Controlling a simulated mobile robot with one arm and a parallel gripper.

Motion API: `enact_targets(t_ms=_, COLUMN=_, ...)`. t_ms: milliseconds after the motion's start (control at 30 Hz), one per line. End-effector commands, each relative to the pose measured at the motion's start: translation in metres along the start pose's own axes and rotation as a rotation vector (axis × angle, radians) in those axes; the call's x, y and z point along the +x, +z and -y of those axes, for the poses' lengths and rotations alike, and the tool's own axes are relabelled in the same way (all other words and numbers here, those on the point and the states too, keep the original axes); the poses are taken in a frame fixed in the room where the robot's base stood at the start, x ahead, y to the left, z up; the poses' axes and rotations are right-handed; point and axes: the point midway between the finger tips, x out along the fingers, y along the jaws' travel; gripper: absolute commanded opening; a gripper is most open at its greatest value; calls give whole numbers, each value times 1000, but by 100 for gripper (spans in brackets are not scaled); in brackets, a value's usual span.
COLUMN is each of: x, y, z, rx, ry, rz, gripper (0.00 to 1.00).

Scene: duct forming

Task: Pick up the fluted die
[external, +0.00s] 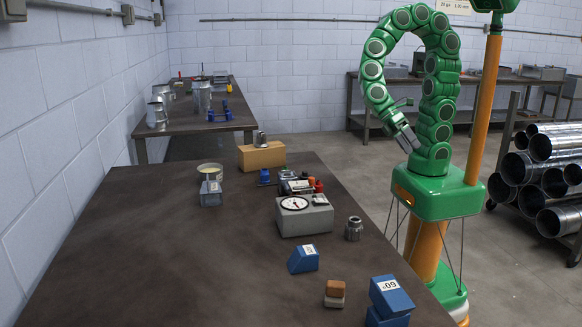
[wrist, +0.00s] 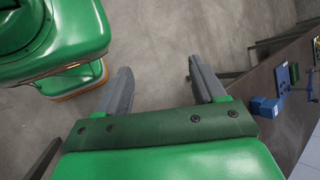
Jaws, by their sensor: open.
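A small grey metal piece with a narrower top (external: 353,229) stands upright on the near table, right of the dial gauge box. Either could be the fluted die; the flutes are too small to make out. My gripper (external: 408,138) hangs beyond the table's right edge, beside my green body, apart from both pieces. In the wrist view my gripper (wrist: 162,78) is open and empty, with bare floor between its fingers. Neither metal piece is recognizable in the wrist view.
The near table (external: 130,240) also holds a grey dial gauge box (external: 305,221), blue blocks (external: 303,259), small brown and grey blocks (external: 335,290), and a pale-topped can (external: 210,171). Its left part is clear. A pipe rack (external: 548,175) stands at the right.

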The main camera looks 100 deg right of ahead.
Motion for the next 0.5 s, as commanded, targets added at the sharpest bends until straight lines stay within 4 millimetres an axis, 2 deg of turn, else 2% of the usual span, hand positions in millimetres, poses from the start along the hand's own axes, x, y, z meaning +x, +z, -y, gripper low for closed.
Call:
enact_targets(t_ms=200, x=15, y=-18, z=33, rx=55, ry=-173, rz=79, gripper=69)
enact_targets(t_ms=500, x=26, y=-51, z=72, rx=166, ry=-402, rz=161, gripper=69)
